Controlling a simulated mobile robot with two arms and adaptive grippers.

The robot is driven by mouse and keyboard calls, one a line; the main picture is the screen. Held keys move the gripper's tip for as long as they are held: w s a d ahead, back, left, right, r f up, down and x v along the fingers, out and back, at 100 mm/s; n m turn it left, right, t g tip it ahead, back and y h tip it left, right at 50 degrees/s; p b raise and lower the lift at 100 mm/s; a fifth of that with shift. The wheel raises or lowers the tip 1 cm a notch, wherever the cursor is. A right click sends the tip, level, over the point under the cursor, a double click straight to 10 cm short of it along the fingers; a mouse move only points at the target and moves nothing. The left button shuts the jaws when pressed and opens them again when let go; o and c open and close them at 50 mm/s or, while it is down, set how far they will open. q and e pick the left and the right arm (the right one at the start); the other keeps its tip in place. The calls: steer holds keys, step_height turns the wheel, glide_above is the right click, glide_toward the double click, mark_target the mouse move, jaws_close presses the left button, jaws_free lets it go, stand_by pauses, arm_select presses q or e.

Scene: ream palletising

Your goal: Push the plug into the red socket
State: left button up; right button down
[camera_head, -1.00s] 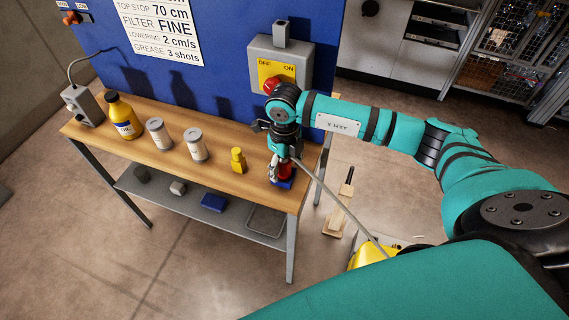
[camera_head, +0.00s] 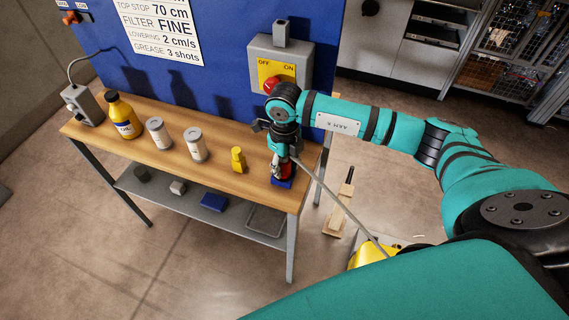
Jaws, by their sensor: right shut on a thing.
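My right gripper (camera_head: 281,166) points down at the right end of the wooden bench. It is shut on what looks like the plug, from which a grey cable (camera_head: 334,200) runs down to the right. The plug is mostly hidden by the gripper and wrist. A red part (camera_head: 287,171), which may be the red socket, shows right at the fingers, above a blue base (camera_head: 282,184) on the bench top. I cannot tell how far the plug is in. My left gripper is out of view.
On the bench (camera_head: 222,172) stand a yellow oil bottle (camera_head: 123,117), two pale cans and a small yellow bottle (camera_head: 238,160). A grey switch box (camera_head: 282,62) with a red knob hangs behind my wrist. A yellow machine (camera_head: 368,256) stands on the floor at the right.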

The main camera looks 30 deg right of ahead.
mark_target(284, 160)
steer(key=shift+r, duration=0.15)
steer(key=shift+r+p, duration=0.95)
steer(key=shift+r, duration=0.55)
steer(key=shift+r, duration=0.1)
steer(key=shift+r+p, duration=1.2)
steer(key=shift+r, duration=0.75)
steer(key=shift+f, duration=0.1)
